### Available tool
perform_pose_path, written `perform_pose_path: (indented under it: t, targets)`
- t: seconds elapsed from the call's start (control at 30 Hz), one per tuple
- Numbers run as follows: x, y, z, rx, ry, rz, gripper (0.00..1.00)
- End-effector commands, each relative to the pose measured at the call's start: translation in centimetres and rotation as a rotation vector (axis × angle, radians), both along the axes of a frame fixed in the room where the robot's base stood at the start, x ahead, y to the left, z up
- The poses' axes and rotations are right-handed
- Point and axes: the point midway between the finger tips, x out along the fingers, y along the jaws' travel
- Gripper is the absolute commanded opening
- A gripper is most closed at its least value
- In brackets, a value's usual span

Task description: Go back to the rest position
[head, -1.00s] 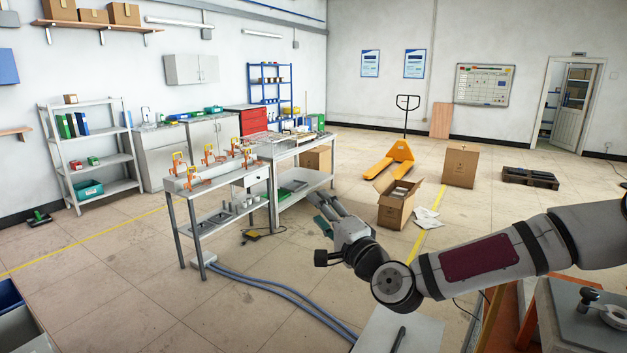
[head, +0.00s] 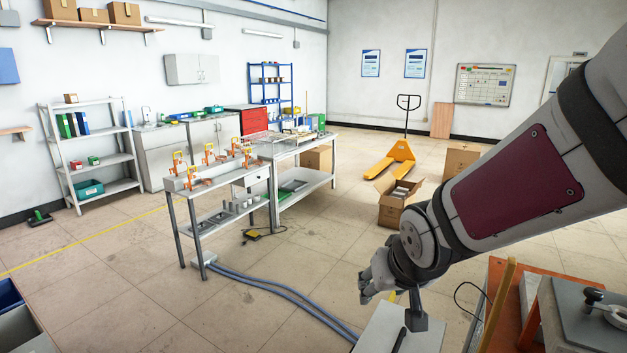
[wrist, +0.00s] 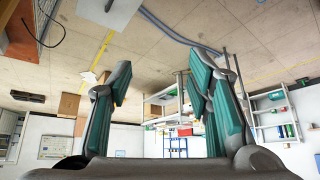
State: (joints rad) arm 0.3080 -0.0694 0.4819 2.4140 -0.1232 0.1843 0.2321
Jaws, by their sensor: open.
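In the head view my arm comes in from the right edge and bends down at the wrist. The wrist hangs over the floor, just above and behind a light grey surface (head: 418,328) at the lower middle, apart from the workbench.
A workbench with orange clamps (head: 208,157) stands left of centre. An open cardboard box (head: 393,212) and a yellow pallet jack (head: 391,160) are behind my arm. A grey block with a black knob (head: 592,297) sits at lower right.

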Motion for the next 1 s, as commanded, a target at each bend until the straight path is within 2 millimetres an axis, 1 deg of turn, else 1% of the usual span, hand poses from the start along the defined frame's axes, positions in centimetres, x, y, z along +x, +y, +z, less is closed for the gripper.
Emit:
perform_pose_path:
  t: [0.03,0.17,0.27,0.3,0.4,0.5,0.6,0.7,0.77,1.0]
  targets:
    - [-1.2,-0.9,1.5,-0.032,-0.003,-0.013,0.46]
    - [-4.8,-3.1,4.2,-0.088,0.021,-0.047,0.46]
    - [-7.9,-4.4,6.2,-0.102,0.038,-0.07,0.46]
    - [-9.3,-4.9,6.8,-0.103,0.047,-0.076,0.46]
    - [-12.6,-5.8,8.2,-0.089,0.065,-0.086,0.46]
    - [-15.4,-6.3,9.0,-0.064,0.084,-0.085,0.46]
    - [-17.6,-6.5,9.4,-0.039,0.101,-0.077,0.46]
    - [-18.8,-6.7,9.5,-0.023,0.111,-0.071,0.46]
    - [-19.2,-6.7,9.5,-0.018,0.115,-0.069,0.46]
    - [-19.3,-6.7,9.5,-0.017,0.116,-0.068,0.46]
